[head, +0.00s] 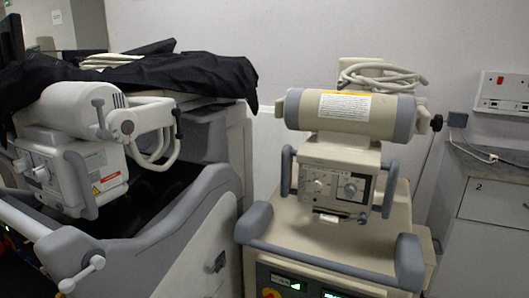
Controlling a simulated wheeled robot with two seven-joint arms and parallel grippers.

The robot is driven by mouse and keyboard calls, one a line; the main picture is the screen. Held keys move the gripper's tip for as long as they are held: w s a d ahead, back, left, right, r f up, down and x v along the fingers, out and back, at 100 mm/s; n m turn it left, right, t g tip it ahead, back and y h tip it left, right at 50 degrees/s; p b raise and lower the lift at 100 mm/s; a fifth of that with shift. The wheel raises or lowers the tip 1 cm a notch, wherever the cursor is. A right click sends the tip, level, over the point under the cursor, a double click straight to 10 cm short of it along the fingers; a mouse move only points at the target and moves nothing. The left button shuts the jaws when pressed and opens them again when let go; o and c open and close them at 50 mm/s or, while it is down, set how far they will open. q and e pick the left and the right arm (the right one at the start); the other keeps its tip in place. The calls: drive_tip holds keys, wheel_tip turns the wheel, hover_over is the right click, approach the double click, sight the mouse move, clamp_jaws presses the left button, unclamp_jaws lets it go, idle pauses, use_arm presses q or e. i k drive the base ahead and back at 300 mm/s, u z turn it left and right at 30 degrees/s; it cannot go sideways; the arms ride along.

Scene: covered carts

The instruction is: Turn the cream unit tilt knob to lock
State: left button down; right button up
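The cream unit (350,118) stands on a cream cart right of centre. It has a horizontal cylinder with grey end bands and a yellow-topped label. A dark knob (436,122) sticks out at the cylinder's right end and looks like the tilt knob. I cannot read its lock marking or its turn position. Below the cylinder, a control box (333,160) has a front panel with a round dial (350,189) and grey side handles. Neither of my grippers shows in the head view, and nothing is seen touching the dark knob.
A grey cart (205,215) with a white unit (75,155) and a black cover (190,75) stands at left. A coiled cable (380,78) lies atop the cream unit. A counter (490,165) and wall sockets (502,92) are at right. A narrow gap separates the counter from the cream cart.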

sight(436, 123)
drive_tip(key=u, duration=1.2)
drive_tip(key=k, duration=1.15)
drive_tip(key=z, duration=1.5)
drive_tip(key=i, duration=0.5)
drive_tip(key=z, duration=2.1)
drive_tip(key=i, duration=1.05)
drive_tip(key=u, duration=2.6)
